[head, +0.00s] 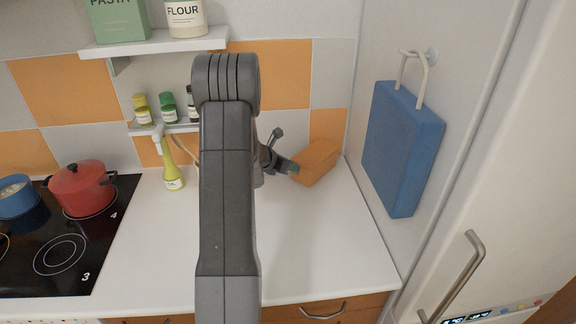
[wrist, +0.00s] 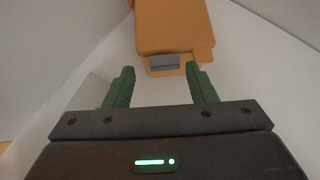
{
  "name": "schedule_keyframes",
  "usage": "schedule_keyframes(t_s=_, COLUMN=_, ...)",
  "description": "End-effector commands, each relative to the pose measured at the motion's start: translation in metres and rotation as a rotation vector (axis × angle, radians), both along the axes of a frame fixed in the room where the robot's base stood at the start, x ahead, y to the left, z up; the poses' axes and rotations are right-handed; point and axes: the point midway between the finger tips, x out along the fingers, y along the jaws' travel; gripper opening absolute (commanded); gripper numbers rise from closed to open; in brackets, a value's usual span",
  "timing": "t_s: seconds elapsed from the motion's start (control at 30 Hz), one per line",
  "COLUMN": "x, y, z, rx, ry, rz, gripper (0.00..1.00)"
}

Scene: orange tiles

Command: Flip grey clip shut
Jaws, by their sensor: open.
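The orange box (head: 316,162) stands on the white counter near the right wall. In the wrist view the orange box (wrist: 174,24) is at the top, with the grey clip (wrist: 165,62) on its near edge. I cannot tell from this view how far the clip is folded. My gripper (wrist: 160,69) is open, its two green fingers apart and empty, pointing at the clip's edge, one finger to each side of it in the picture. In the head view my gripper (head: 284,160) is just left of the box; the clip is not discernible there.
A blue bag-like block (head: 402,148) hangs on the right wall. A yellow-green bottle (head: 171,166) stands left of my arm, and a red pot (head: 82,188) sits on the stove. A low shelf (head: 181,128) holds small jars. The front counter (head: 325,250) is clear.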

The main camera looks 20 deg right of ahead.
Motion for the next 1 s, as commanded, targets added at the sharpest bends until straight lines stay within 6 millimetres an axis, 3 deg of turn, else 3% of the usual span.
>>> schedule_keyframes(t_s=0.6, x=-0.039, y=0.079, z=0.069, rx=-0.001, ry=-0.003, rz=0.003, gripper=0.51)
schedule_keyframes(t_s=1.0, x=-0.046, y=0.092, z=0.08, rx=-0.001, ry=0.0, rz=0.0, gripper=0.51)
